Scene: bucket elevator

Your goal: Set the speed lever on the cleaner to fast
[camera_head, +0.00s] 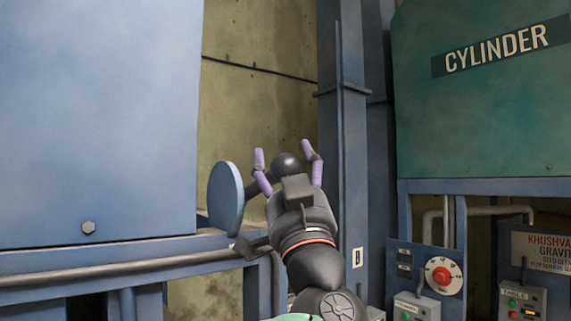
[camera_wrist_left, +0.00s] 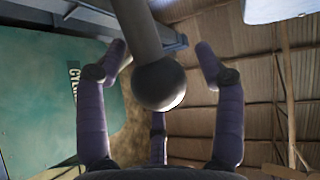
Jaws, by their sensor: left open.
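The speed lever shows in the head view as a dark ball knob (camera_head: 286,163) on a dark arm beside a round blue-grey disc (camera_head: 226,198). In the left wrist view the ball knob (camera_wrist_left: 160,84) sits at the end of a dark rod (camera_wrist_left: 139,28). My left gripper (camera_head: 284,153) is open, its purple fingers spread on both sides of the knob. The wrist view shows the left gripper (camera_wrist_left: 161,55) with gaps between the side fingers and the knob; contact with the third finger behind it cannot be told. My right gripper is not in view.
A large blue housing (camera_head: 95,120) with a ledge and pipe stands at the left. A blue column (camera_head: 343,150) rises just behind my gripper. A green box marked CYLINDER (camera_head: 485,120) hangs at the right, above a control panel with a red dial (camera_head: 443,276).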

